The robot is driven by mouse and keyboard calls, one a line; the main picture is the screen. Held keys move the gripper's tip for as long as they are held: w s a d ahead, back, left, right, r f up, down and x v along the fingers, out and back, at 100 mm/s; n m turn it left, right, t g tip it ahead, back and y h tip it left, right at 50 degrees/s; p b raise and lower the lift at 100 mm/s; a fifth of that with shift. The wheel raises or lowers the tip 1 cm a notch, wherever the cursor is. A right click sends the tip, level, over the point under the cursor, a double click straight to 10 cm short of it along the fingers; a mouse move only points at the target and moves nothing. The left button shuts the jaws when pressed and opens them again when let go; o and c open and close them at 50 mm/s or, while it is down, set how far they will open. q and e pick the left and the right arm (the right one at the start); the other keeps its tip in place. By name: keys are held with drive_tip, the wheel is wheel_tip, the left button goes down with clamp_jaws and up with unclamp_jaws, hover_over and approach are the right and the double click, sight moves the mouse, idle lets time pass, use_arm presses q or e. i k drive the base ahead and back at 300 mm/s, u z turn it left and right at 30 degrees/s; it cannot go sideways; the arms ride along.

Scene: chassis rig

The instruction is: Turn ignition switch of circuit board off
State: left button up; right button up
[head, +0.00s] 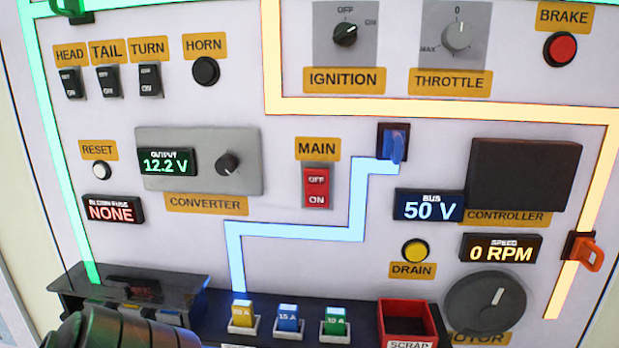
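The ignition switch (345,35) is a black rotary knob on a grey plate near the top middle of the board, above a yellow IGNITION label (344,80). OFF is printed above the knob and ON at its upper right. The knob's light pointer mark leans to the upper right, toward ON. Nothing touches the knob. No fingertips of either gripper show. A dark rounded shape at the bottom left edge looks like part of my arm.
The throttle knob (457,37) is right of the ignition, with the brake button (560,50) beyond. The MAIN rocker (316,187) and a blue lever (394,143) sit below. Fuses and the red scrap bin (405,322) line the bottom. Space before the ignition is clear.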

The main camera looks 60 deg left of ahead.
sight(344, 34)
drive_tip(key=k, duration=0.95)
drive_tip(key=u, duration=1.2)
drive_tip(key=k, duration=0.3)
drive_tip(key=u, duration=1)
drive_tip(key=i, duration=0.65)
drive_tip(key=z, duration=0.4)
